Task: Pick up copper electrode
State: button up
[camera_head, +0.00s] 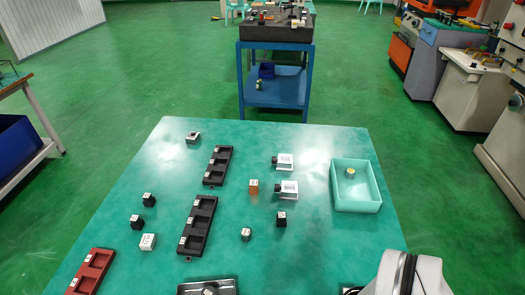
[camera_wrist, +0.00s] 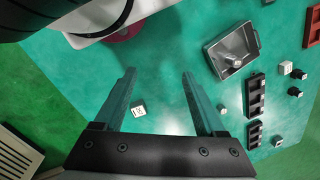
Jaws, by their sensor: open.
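The copper electrode looks to be the small orange-brown block (camera_head: 254,187) with a pale label on top. It stands upright on the green table, just right of the middle between the black racks and two white-topped blocks. I cannot make it out in the wrist view. My gripper (camera_wrist: 158,75) is open in the wrist view, its two fingers spread wide with nothing held. A small white labelled block (camera_wrist: 138,109) shows between the fingers, apparently below them on the table. The fingers are out of the head view.
Black racks (camera_head: 196,225) and a red rack (camera_head: 92,271) lie to the left. A dark block (camera_head: 281,219) and a grey block (camera_head: 246,234) stand near the electrode. A mint tray (camera_head: 357,204) holds a brass-coloured piece. A metal tray (camera_wrist: 224,66) lies at the near edge.

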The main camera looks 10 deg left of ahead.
jog(key=w+d+f+n+h, duration=0.1)
jog(key=w+d+n+h, duration=0.65)
jog(key=d, duration=0.35)
jog(key=w+a+n+t+h, duration=0.1)
jog(key=w+n+t+h, duration=0.5)
jog(key=w+n, duration=1)
jog(key=n+t+y, duration=0.8)
jog(key=n+y, duration=0.4)
jog(key=n, duration=0.7)
send_near(253, 185)
jog(key=shift+m, duration=0.25)
jog(key=x, duration=1)
jog(key=shift+w+f, duration=0.15)
jog(key=shift+w, duration=0.15)
grip_shut()
